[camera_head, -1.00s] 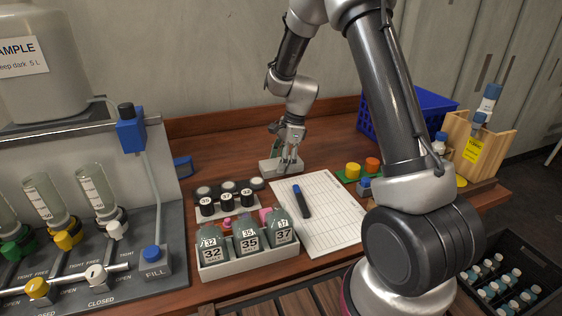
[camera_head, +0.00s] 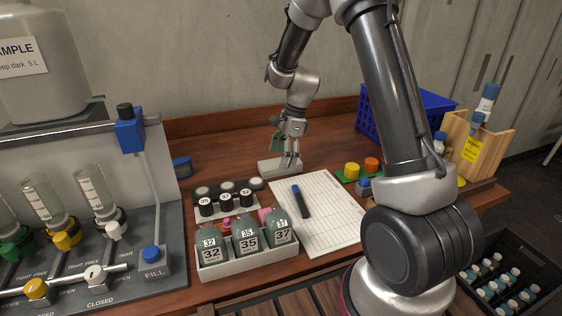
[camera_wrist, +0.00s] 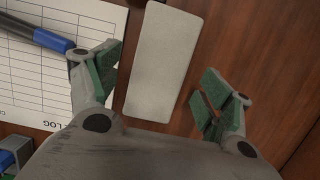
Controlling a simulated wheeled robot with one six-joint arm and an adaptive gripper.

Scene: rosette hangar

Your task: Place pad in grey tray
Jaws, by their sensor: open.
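A pale grey rectangular piece (camera_head: 273,169), which looks like the grey tray, lies on the wooden bench behind the log sheet. In the wrist view the grey piece (camera_wrist: 162,62) is plain on top, and I see nothing lying on its visible part. My gripper (camera_head: 290,163) points down over it. In the wrist view my gripper (camera_wrist: 158,92) is open, with its green-faced fingers spread on either side of the grey piece's near end. Nothing is clearly held between them. I cannot make out a separate pad; green at the fingers could be their own facings.
A log sheet (camera_head: 318,228) with a blue-black marker (camera_head: 301,201) lies in front. A white rack (camera_head: 250,259) of numbered bottles and several black-capped vials stand left of it. A blue crate (camera_head: 432,103) and wooden box (camera_head: 489,150) stand right. Bare bench lies behind.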

